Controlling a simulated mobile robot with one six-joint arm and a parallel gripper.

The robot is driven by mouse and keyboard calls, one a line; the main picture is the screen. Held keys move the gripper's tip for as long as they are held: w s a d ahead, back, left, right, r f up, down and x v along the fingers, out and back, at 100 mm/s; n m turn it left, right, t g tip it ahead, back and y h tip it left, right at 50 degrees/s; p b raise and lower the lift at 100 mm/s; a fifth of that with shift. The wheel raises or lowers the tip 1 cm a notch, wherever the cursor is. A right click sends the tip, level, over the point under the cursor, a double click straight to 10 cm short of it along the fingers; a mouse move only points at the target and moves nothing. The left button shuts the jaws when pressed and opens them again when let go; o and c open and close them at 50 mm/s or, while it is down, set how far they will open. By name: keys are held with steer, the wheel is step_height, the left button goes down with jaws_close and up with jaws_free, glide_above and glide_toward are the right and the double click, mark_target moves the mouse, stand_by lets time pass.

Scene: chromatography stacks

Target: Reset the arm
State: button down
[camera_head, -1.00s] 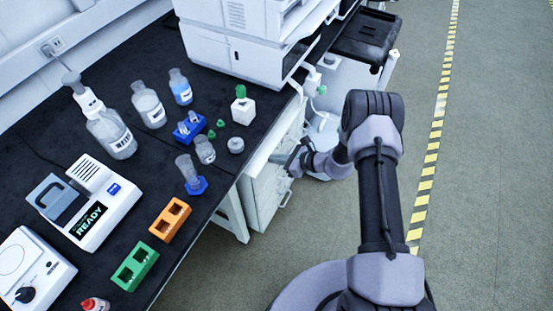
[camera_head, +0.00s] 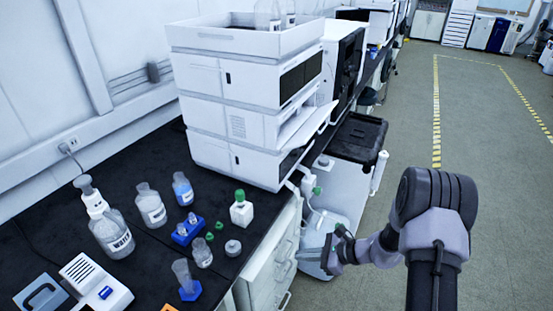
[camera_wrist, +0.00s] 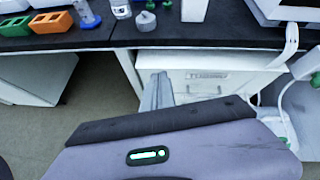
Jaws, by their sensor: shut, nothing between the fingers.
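My arm extends from the lower right of the head view, bent at a dark elbow. My gripper (camera_head: 329,257) hangs at its end, in front of the white drawer cabinet (camera_head: 270,268) and lower than the bench top. In the wrist view, the pale fingers of my gripper (camera_wrist: 157,92) are together with nothing held between them. The drawer cabinet (camera_wrist: 205,75) is behind them there. The gap between fingers and cabinet is hard to judge.
The black bench (camera_head: 150,255) carries bottles, a blue vial rack (camera_head: 187,232), a green-capped white bottle (camera_head: 241,212) and a stacked white instrument (camera_head: 245,115). A black-topped waste container (camera_head: 357,143) stands beyond the cabinet.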

steer(key=s+a+r+n+g+h, duration=0.1)
steer(key=s+a+r+n, duration=0.15)
steer(key=r, duration=0.55)
steer(key=s+a+r+n+g, duration=0.15)
steer(key=r+n, duration=0.25)
steer(key=r, duration=0.4)
steer(key=s+d+r+n+t+h, duration=0.2)
steer(key=s+r+n, duration=0.3)
steer(key=s, duration=0.6)
steer(key=s+d+r+n+t+h, duration=0.1)
steer(key=s+r+n+h, duration=0.4)
steer(key=s+r, duration=0.5)
steer(key=shift+s+d+r+t, duration=0.2)
steer(key=shift+s+d+t, duration=0.2)
steer(key=shift+s, duration=0.65)
